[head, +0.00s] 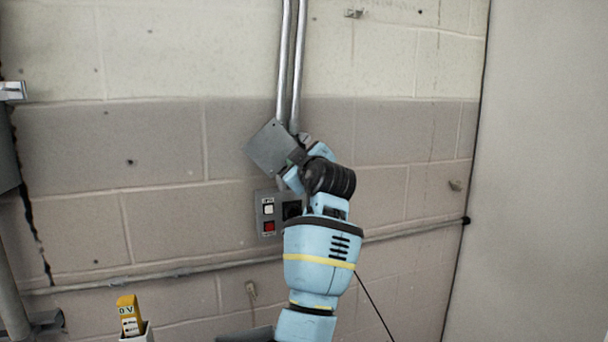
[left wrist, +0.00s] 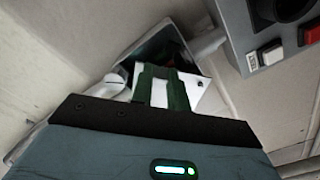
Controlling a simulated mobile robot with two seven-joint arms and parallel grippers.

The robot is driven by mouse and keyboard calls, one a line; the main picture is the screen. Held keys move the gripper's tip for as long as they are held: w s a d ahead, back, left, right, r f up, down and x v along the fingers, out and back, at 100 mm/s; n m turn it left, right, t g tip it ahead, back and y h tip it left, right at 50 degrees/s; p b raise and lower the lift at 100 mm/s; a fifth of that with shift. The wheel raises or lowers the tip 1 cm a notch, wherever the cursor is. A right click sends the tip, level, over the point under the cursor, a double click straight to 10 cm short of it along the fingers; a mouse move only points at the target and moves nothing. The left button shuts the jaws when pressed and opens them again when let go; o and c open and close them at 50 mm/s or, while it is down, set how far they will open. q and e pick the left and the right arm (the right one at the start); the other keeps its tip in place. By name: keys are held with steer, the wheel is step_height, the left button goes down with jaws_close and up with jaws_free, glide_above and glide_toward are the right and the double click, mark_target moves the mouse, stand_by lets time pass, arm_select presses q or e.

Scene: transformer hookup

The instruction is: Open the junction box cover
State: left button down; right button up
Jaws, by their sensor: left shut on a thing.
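The junction box cover (head: 272,147) is a flat grey square plate, tilted like a diamond, at the lower end of two conduits on the block wall. My left gripper (head: 294,158) is at the cover's right edge and is shut on it. In the left wrist view, the gripper's green-and-white fingers (left wrist: 162,88) reach toward a grey metal piece with a dark inner side (left wrist: 165,48). The junction box is mostly hidden behind the cover and gripper. My right gripper is not in view.
A grey control panel (head: 268,239) with white and red buttons and a dark knob sits just below; it also shows in the left wrist view (left wrist: 243,50). Two vertical conduits (head: 289,65) run above. A yellow meter (head: 128,314) stands at lower left. The wall to the left is mostly bare.

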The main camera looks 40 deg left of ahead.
mark_target(277, 147)
arm_select(q)
steer(key=n, duration=0.1)
steer(key=r+n, duration=0.1)
steer(key=s+n+b, duration=0.1)
steer(key=shift+s+a+r+n, duration=0.1)
steer(key=shift+a+r+n, duration=0.2)
steer(key=shift+n, duration=0.1)
steer(key=shift+s+a+r+n, duration=0.15)
steer(key=shift+s+n, duration=0.1)
steer(key=shift+n, duration=0.35)
steer(key=shift+s+a+r+n, duration=0.1)
steer(key=shift+s+r+n, duration=0.1)
steer(key=shift+n, duration=0.4)
steer(key=shift+s+a+r+n+b, duration=0.2)
steer(key=shift+s+n, duration=0.1)
steer(key=shift+n, duration=0.35)
steer(key=shift+s+a+r+n+b, duration=0.15)
steer(key=shift+s+n, duration=0.15)
steer(key=shift+n, duration=0.35)
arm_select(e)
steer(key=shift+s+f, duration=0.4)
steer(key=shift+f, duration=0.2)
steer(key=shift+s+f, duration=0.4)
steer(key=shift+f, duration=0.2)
arm_select(q)
steer(key=shift+f, duration=0.1)
steer(key=c, duration=1.4)
jaws_free()
steer(key=shift+o, duration=0.2)
